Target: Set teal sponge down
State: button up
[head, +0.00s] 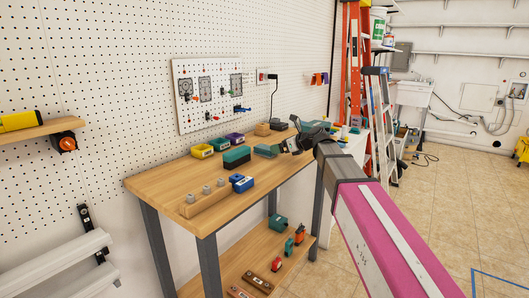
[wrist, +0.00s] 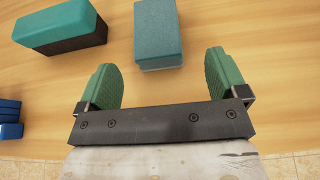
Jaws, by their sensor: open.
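The teal sponge (wrist: 158,30) is a teal block with a paler lower edge. It lies flat on the wooden workbench top (head: 160,184), just beyond my gripper's fingertips and roughly centred between them in the wrist view. In the head view the sponge (head: 265,151) shows just left of my gripper (head: 287,147). My gripper (wrist: 164,80) is open, with its green ridged fingers spread wide and nothing between them. The fingers appear apart from the sponge. My arm's wrist hides part of the bench's right end.
A teal-and-black block (wrist: 62,27) lies left of the sponge. Blue blocks (head: 242,183) and a wooden holder with grey pegs (head: 206,196) stand nearer the front. Yellow (head: 202,151) and purple boxes (head: 235,139) line the pegboard wall. Bare wood surrounds the sponge's front side.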

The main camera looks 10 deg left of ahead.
aim_at(267, 147)
jog(key=x, duration=0.7)
jog(key=shift+a+f, duration=0.1)
jog(key=shift+a, duration=0.35)
jog(key=shift+s, duration=0.1)
jog(key=c, duration=1.1)
